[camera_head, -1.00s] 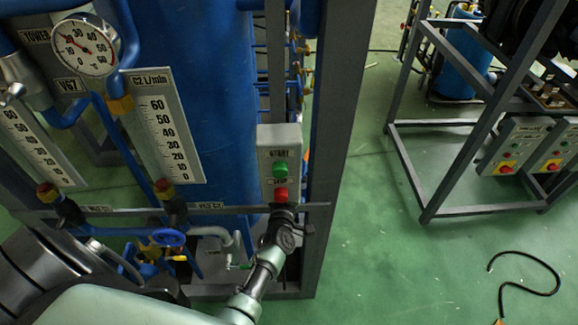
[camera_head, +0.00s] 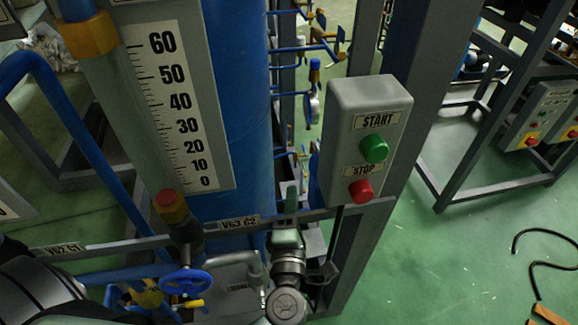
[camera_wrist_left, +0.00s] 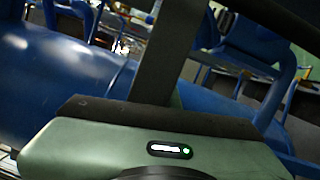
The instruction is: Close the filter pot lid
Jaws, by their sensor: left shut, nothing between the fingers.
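I cannot make out a filter pot or its lid in either view. My right gripper is in neither view.
A grey box (camera_head: 368,105) with a green START button (camera_head: 374,148) and red STOP button (camera_head: 361,191) stands above the gripper. A blue column (camera_head: 240,120), flow gauge (camera_head: 180,110) and blue valve wheel (camera_head: 187,282) are left.

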